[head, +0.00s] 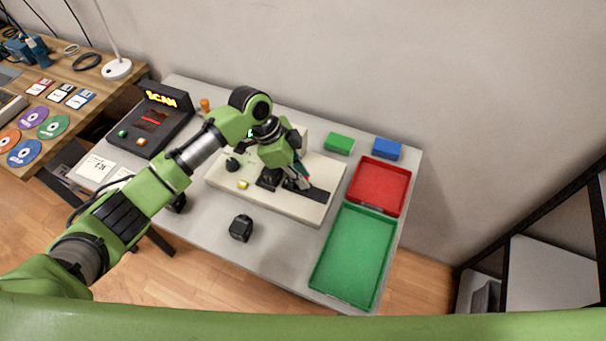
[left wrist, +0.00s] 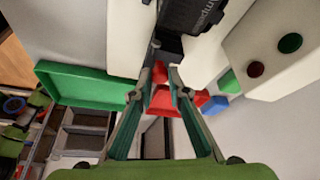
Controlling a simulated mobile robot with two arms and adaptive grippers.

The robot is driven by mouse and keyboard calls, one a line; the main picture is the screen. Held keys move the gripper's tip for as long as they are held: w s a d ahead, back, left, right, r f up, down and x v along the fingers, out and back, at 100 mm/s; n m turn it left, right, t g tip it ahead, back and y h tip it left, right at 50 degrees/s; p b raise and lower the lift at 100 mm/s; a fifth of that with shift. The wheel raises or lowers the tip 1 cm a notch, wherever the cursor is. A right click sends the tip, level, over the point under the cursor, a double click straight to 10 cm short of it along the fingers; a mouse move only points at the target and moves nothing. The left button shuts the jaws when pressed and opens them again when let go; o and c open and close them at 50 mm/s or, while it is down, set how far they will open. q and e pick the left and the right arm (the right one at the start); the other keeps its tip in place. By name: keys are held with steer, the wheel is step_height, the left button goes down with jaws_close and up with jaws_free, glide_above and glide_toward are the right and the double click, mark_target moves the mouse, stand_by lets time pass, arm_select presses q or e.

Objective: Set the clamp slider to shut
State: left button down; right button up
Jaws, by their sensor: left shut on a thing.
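The clamp fixture is a cream base board (head: 310,212) on the grey table, with a dark slider track (head: 322,194) on its right part. My left gripper (head: 299,183) reaches down onto this track from the left. Its fingers hide most of the slider in the head view. In the left wrist view the gripper (left wrist: 160,68) has its fingertips closed in at a dark piece (left wrist: 168,43) beside the black lettered plate (left wrist: 190,14). The jaws are shut on the slider's handle, whose shape is mostly hidden. My right gripper is not in view.
A red tray (head: 352,190) and a green tray (head: 315,278) lie right of the board. Green (head: 339,143) and blue (head: 387,149) blocks sit behind them. A black scanner box (head: 150,122) stands at left, and a small black object (head: 241,228) lies in front.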

arm_select(q)
steer(key=shift+w+a, duration=0.3)
steer(key=shift+a, duration=0.4)
steer(key=shift+w+a, duration=0.3)
steer(key=shift+a, duration=0.35)
steer(key=c, duration=2)
jaws_free()
steer(key=shift+o, duration=0.2)
steer(key=v, duration=1.2)
steer(key=shift+a+r, duration=0.1)
